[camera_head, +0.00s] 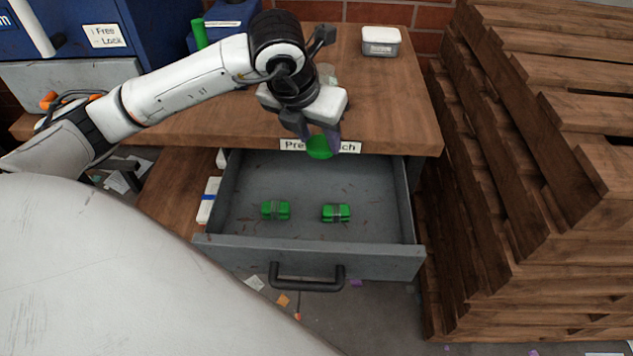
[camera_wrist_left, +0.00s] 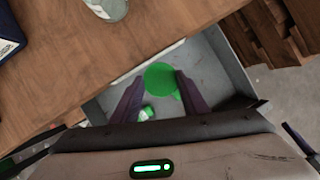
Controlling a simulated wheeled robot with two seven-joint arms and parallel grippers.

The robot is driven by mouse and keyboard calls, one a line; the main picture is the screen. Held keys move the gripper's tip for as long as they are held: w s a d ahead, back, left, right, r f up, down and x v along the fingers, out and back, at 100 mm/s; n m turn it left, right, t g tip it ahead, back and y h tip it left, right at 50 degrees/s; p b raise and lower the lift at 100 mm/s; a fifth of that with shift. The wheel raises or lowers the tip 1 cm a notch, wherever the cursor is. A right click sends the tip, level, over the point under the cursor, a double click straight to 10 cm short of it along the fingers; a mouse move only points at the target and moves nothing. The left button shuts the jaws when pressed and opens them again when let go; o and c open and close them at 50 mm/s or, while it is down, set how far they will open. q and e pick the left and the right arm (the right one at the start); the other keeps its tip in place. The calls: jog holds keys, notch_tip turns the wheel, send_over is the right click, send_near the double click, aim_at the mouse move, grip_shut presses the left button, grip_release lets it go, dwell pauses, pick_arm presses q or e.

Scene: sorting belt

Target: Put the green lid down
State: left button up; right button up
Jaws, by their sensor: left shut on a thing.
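The green lid (camera_head: 319,147) is a round disc held at the fingertips of my left gripper (camera_head: 320,137), above the back of the open drawer and in front of the table's front edge. In the left wrist view the lid (camera_wrist_left: 160,77) shows between the tips of the two dark fingers (camera_wrist_left: 158,88). My left gripper is shut on it. The open grey drawer (camera_head: 300,254) lies below, with two green blocks inside, one left (camera_head: 275,210) and one right (camera_head: 336,213). My right gripper is not in view.
The wooden table (camera_head: 400,110) carries a white-lidded container (camera_head: 381,41) at the back right. A clear jar (camera_wrist_left: 107,8) stands on the table behind the gripper. Stacked pallets (camera_head: 540,180) rise on the right. The drawer floor around the blocks is mostly free.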

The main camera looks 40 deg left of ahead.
pick_arm(q)
notch_tip(320, 180, down, 14)
jog(key=shift+r+b, duration=0.25)
jog(key=shift+b, duration=0.55)
jog(key=shift+w+f, duration=0.1)
jog(key=shift+w, duration=0.05)
jog(key=w, duration=0.4)
jog(key=shift+a, duration=0.25)
jog(key=shift+s+f, duration=0.15)
jog(key=shift+f, duration=0.4)
jog(key=shift+f, duration=0.1)
jog(key=shift+f+b, duration=0.35)
jog(key=shift+b, duration=0.1)
jog(key=o, duration=1.3)
jog(key=shift+r, duration=0.1)
